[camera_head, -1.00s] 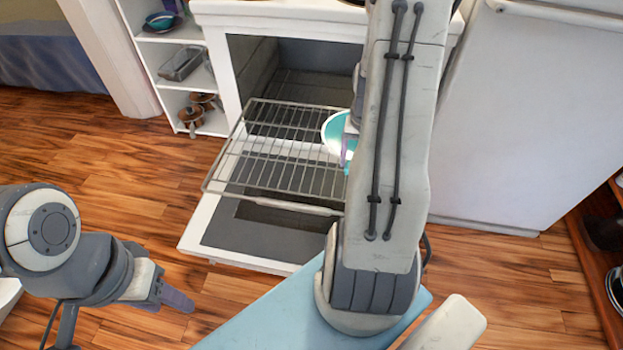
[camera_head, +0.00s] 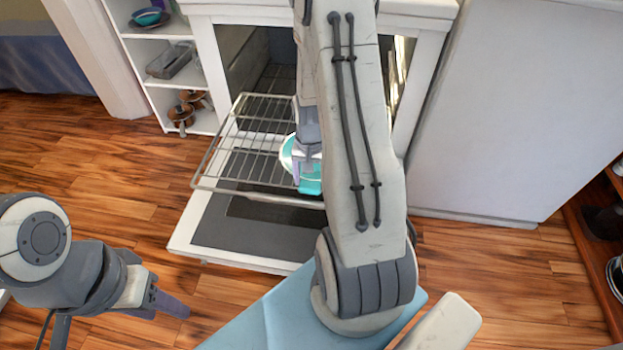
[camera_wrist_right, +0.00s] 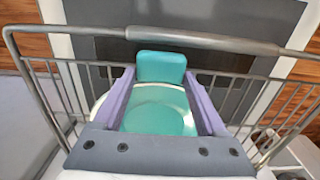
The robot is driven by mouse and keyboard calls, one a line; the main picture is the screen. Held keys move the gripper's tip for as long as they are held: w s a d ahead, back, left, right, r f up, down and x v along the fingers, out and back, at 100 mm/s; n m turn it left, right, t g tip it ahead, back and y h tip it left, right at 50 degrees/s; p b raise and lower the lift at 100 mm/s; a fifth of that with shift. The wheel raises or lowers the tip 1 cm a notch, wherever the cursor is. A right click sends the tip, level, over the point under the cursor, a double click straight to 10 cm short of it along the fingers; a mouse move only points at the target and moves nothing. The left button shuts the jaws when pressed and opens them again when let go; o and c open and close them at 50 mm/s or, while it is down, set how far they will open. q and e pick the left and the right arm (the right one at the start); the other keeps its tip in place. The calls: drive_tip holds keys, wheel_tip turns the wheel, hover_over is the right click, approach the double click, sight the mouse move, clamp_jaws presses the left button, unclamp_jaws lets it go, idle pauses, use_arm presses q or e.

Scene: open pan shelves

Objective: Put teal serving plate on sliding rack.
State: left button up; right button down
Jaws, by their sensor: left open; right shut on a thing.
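The teal serving plate (camera_head: 309,183) has a pale rim and a flat teal tab, and my right arm hides much of it in the head view. In the wrist view the plate (camera_wrist_right: 158,112) lies between the two purple fingers of my right gripper (camera_wrist_right: 160,98), which is shut on it. The sliding rack (camera_head: 250,145) is a wire rack pulled out of the oven. The plate is over the right part of the rack; I cannot tell whether it touches the wires. My left gripper (camera_head: 170,303) is open and empty, low at the left, away from the rack.
The oven door (camera_head: 220,232) is folded down under the rack. White shelves (camera_head: 150,75) with a bowl, a glass dish and copper pots stand left of the oven. A white cabinet (camera_head: 510,110) stands at the right. Wooden floor is clear at the left.

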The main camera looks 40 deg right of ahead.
unclamp_jaws()
wheel_tip(320, 180, up, 12)
drive_tip(key=p, duration=0.4)
drive_tip(key=w+a+r+n, duration=0.1)
drive_tip(key=a+r+n, duration=0.2)
drive_tip(key=a, duration=0.5)
drive_tip(key=s+a+r+n, duration=0.1)
drive_tip(key=a+r+n, duration=0.1)
drive_tip(key=a, duration=0.3)
drive_tip(key=s+a+r+n, duration=0.2)
drive_tip(key=a+n, duration=0.1)
drive_tip(key=a, duration=0.3)
drive_tip(key=s+a+r+n+y, duration=0.1)
drive_tip(key=s+a+r+n, duration=0.3)
drive_tip(key=s+a+n, duration=0.5)
drive_tip(key=s+a, duration=0.2)
drive_tip(key=s, duration=0.3)
drive_tip(key=shift+a, duration=0.2)
drive_tip(key=shift+r, duration=0.15)
